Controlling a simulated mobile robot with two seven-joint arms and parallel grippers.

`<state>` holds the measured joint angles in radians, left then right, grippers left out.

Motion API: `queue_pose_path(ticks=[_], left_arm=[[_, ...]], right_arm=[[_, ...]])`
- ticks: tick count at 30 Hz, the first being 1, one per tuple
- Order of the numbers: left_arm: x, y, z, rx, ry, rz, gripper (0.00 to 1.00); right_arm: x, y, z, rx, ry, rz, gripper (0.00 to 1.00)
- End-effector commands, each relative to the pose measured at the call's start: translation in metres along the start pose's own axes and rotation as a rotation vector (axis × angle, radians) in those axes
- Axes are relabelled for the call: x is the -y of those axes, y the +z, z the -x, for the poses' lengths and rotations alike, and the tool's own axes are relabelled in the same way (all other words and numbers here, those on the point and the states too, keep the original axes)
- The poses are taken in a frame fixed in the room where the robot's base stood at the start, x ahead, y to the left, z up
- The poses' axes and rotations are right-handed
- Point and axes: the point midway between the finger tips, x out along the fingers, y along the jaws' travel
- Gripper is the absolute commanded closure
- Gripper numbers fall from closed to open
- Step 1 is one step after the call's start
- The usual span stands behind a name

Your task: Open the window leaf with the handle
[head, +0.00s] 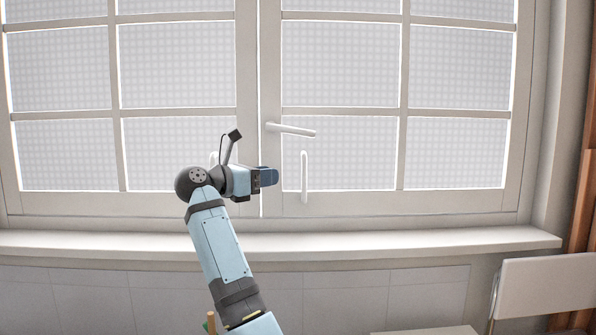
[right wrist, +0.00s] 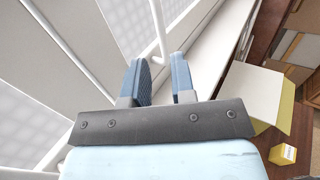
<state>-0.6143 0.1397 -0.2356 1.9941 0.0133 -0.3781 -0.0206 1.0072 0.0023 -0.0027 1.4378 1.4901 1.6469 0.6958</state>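The window has a left leaf (head: 178,65) and a right leaf (head: 341,65), both looking closed in the head view. A white lever handle (head: 292,130) sticks out to the right on the right leaf's inner frame. Below it is a white upright bar handle (head: 304,177). A similar bar on the left leaf is mostly hidden behind my right arm. My right gripper (head: 268,177) is just left of the right leaf's bar. In the right wrist view its fingers (right wrist: 162,79) are apart and empty, with a white bar (right wrist: 157,25) beyond the gap. My left gripper is out of view.
A white sill (head: 420,242) runs below the window. A white chair (head: 545,285) stands at lower right. The right wrist view shows an open pale box (right wrist: 250,88) and a small yellow block (right wrist: 283,153) to the right. The space before the right leaf looks clear.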

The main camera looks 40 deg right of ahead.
Motion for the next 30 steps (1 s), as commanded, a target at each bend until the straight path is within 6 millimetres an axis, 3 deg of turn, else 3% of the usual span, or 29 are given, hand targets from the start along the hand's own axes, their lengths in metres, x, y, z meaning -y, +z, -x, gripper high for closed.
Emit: queue_pose_path(ticks=[9,15,28,29,30], left_arm=[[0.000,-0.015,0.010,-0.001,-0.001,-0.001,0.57],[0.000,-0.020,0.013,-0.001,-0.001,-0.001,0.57],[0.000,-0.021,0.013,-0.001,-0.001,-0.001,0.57],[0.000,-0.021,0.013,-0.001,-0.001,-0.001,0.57],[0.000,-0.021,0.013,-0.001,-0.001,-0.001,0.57]], right_arm=[[0.000,0.003,-0.070,0.005,-0.003,0.003,0.76],[0.000,0.002,-0.098,0.004,-0.002,0.003,0.76],[0.000,0.000,-0.109,0.003,0.000,0.002,0.76],[0.000,0.000,-0.109,0.003,0.000,0.002,0.79],[0.000,0.000,-0.109,0.003,0.000,0.002,0.88]])
